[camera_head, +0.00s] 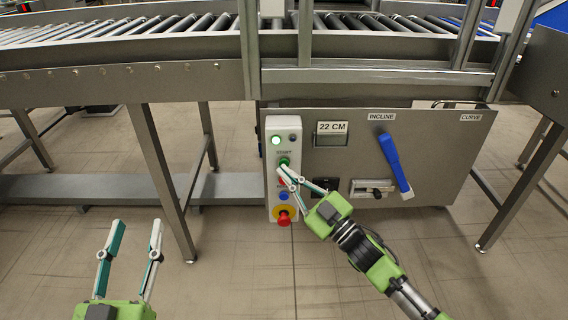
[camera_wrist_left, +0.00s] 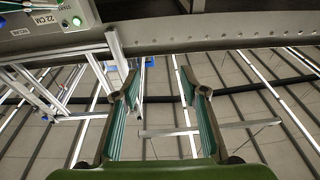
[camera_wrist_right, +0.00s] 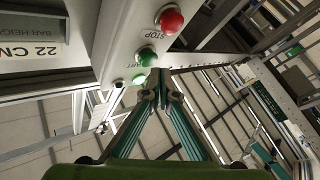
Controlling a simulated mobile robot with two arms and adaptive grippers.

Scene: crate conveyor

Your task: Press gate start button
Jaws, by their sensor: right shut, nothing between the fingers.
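The white button box (camera_head: 284,132) stands upright on the grey panel under the conveyor in the head view. Its green start button (camera_head: 284,162) lies right by the fingertips of my right gripper (camera_head: 283,175). In the right wrist view the green start button (camera_wrist_right: 147,56) is just ahead of the shut, empty tips of my right gripper (camera_wrist_right: 158,78); I cannot tell whether they touch. The red stop button (camera_wrist_right: 170,20) is beside it. My left gripper (camera_head: 130,225) is open and empty, low and left of the box; it also shows open in the left wrist view (camera_wrist_left: 160,80).
The grey panel (camera_head: 440,150) carries a "22 CM" display (camera_head: 331,135), a blue lever (camera_head: 394,165) and a latch. A blue button (camera_head: 284,196) and a red emergency knob (camera_head: 283,218) sit lower on the box. The roller conveyor (camera_head: 120,40) runs above. Floor at front left is clear.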

